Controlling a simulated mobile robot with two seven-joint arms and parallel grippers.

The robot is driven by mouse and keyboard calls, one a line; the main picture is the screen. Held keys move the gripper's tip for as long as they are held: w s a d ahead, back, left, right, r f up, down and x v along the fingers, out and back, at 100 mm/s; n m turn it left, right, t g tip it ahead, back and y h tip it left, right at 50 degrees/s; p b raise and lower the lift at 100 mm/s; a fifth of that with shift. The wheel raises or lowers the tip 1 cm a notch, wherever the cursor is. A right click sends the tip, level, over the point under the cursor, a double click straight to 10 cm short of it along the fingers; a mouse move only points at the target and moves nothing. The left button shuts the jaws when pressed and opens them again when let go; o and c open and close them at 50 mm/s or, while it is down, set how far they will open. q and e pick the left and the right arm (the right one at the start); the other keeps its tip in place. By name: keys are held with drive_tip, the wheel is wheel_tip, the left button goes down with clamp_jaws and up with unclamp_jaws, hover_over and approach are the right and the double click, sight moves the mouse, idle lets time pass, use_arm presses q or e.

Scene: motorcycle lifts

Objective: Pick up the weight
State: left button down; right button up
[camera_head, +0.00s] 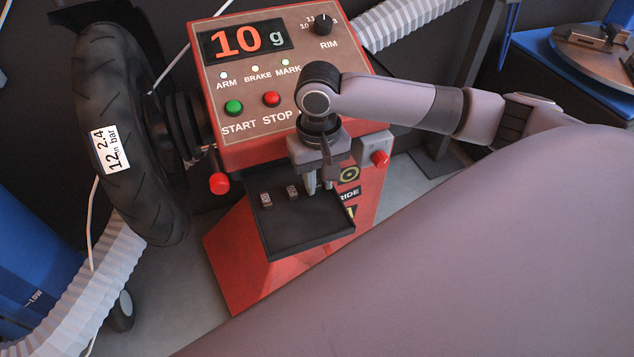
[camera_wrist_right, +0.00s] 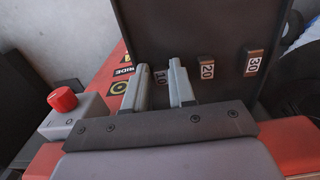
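My right gripper (camera_head: 319,187) points down over the black tray (camera_head: 310,231) of the red machine. In the right wrist view its two fingers (camera_wrist_right: 160,85) stand apart, one on each side of a small dark weight marked 10 (camera_wrist_right: 162,77). A narrow gap seems to show between them and the weight; contact is unclear. The weight marked 20 (camera_wrist_right: 207,68) and the weight marked 30 (camera_wrist_right: 253,62) stand in a row beside it. In the head view two weights (camera_head: 292,191) (camera_head: 266,199) show, and the gripper hides the third. My left gripper is out of view.
The red machine's panel (camera_head: 270,75) reads 10 g and has a green START button (camera_head: 233,107), a red STOP button (camera_head: 271,99) and a RIM knob (camera_head: 323,23). A black tyre (camera_head: 110,190) stands left. A red side knob (camera_head: 379,158) is close to my right gripper.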

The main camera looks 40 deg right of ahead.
clamp_jaws()
